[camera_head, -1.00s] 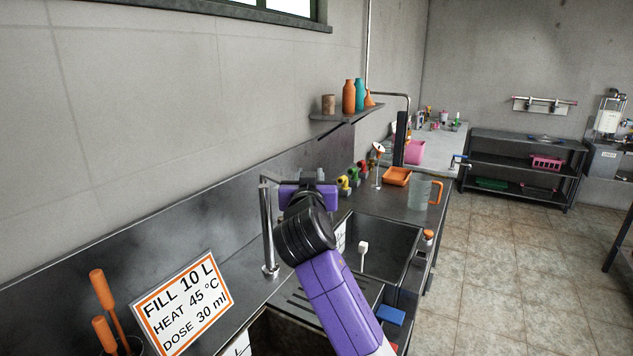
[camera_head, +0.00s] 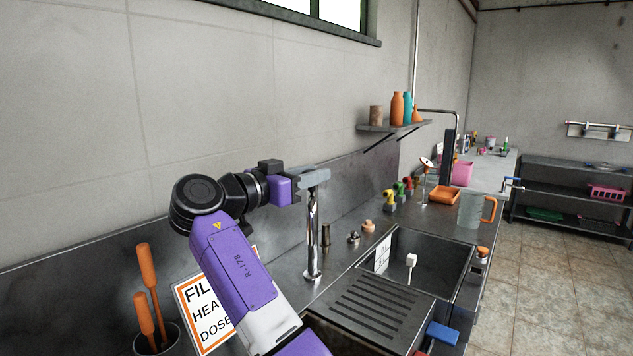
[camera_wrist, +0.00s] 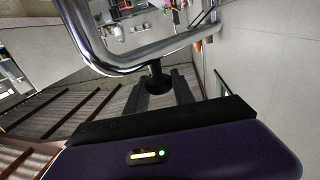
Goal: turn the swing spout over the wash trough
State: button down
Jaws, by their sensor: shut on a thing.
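The swing spout (camera_head: 313,240) is a chrome tube that stands upright on the steel counter at the back of the sink. In the wrist view its bent chrome tube (camera_wrist: 155,52) crosses close in front of my jaws, with a black round knob (camera_wrist: 159,82) below it. My gripper (camera_head: 314,178) is at the top of the spout, reaching in from the left, and its jaws (camera_wrist: 158,88) are shut on the knob. The gripper hides most of the spout's upper arm in the head view. Which basin is the wash trough is not clear; a far basin (camera_head: 440,252) is at right.
A ribbed drainboard (camera_head: 385,305) lies beside the far basin. An order sign (camera_head: 190,290) and orange-handled tools (camera_head: 148,268) stand left. A shelf (camera_head: 395,127) holds bottles.

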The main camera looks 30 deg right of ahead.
jog(key=shift+w+a+g, duration=0.2)
jog(key=shift+g, duration=0.1)
jog(key=c, duration=1.1)
grip_release()
jog(key=s+a+b, duration=0.1)
jog(key=a, duration=0.6)
jog(key=shift+s+a, duration=0.15)
jog(key=shift+a, duration=0.2)
